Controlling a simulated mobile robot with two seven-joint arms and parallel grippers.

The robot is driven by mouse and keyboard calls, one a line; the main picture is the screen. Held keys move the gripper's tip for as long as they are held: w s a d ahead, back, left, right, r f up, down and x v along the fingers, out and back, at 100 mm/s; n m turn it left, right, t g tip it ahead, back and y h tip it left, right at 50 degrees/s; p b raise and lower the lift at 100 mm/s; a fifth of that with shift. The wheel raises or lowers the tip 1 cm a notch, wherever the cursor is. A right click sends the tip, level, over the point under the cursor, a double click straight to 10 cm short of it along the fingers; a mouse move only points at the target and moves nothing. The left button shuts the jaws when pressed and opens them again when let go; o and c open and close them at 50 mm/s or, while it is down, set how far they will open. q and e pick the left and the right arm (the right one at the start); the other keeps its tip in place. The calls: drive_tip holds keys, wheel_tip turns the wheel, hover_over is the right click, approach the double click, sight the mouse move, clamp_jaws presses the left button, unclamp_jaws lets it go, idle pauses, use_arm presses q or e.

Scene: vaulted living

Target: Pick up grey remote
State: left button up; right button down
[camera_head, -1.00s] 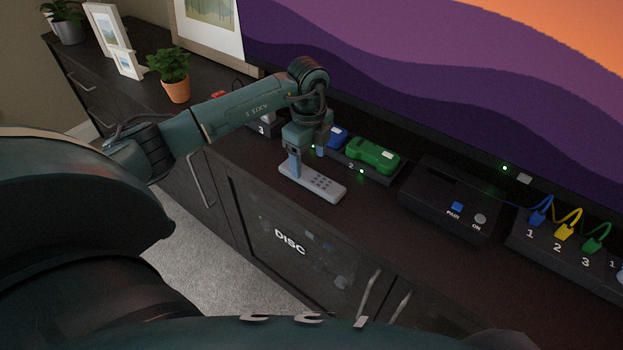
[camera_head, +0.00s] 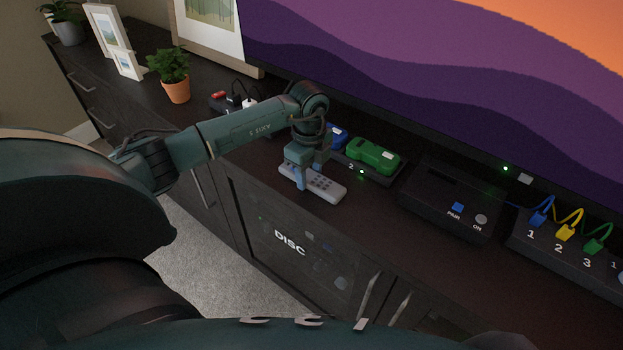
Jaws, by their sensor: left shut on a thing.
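The grey remote (camera_head: 326,187) with darker buttons lies at the front edge of the dark cabinet top, near the middle of the view. My left gripper (camera_head: 303,180) points down over the remote's left part. Its blue-tipped fingers are shut on the remote, one on the near side and the other mostly hidden behind. I cannot tell whether the remote is lifted off the surface. My right gripper is not in view.
A green device (camera_head: 373,156) and a blue one (camera_head: 338,136) sit in a dark dock just behind the remote. A black box (camera_head: 446,198) with PAIR and ON buttons stands to the right. A potted plant (camera_head: 175,88) and frames stand at the left. A large screen rises behind.

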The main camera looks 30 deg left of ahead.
use_arm(q)
drive_tip(key=shift+c, duration=1.4)
drive_tip(key=shift+r, duration=0.1)
